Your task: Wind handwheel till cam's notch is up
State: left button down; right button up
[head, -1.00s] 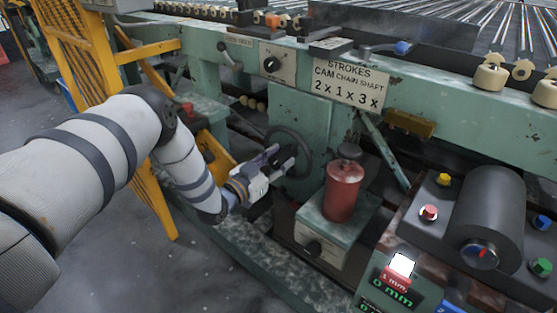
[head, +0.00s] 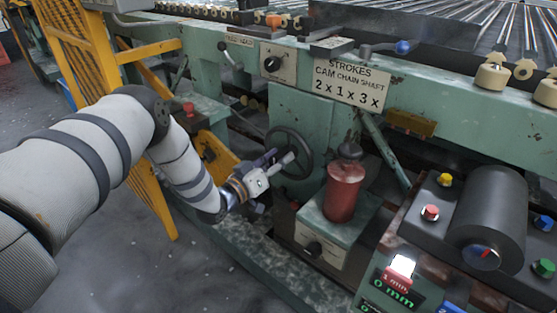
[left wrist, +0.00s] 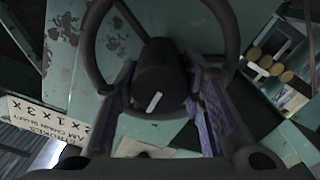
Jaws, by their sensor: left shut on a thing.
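The dark handwheel (head: 309,155) is on the green machine frame, below the strokes sign. My left gripper (head: 284,160) is at its middle and shut on it. In the left wrist view the purple-padded fingers (left wrist: 166,112) stand on either side of the dark hub (left wrist: 158,75), which bears a short white mark. The wheel's rim (left wrist: 231,28) and spokes show around it. The fingers hide part of the hub. I cannot tell which part is the cam with the notch, or where that notch points. My right gripper is not in view.
A red cylinder (head: 344,190) on a green box stands close right of the wheel. A sign (head: 345,82) reads STROKES, CAM CHAIN SHAFT. A control panel with a dark drum (head: 490,205) and a 0 mm display (head: 391,291) is at right. A yellow guard (head: 80,60) stands at left.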

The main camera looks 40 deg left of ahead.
pick_arm(q)
jog(key=shift+f, duration=0.1)
dwell(0.3)
jog(key=c, duration=1.1)
grip_release()
jog(key=shift+o, duration=0.2)
jog(key=shift+s, duration=0.1)
jog(key=s, duration=1.1)
jog(key=shift+s+a, duration=0.4)
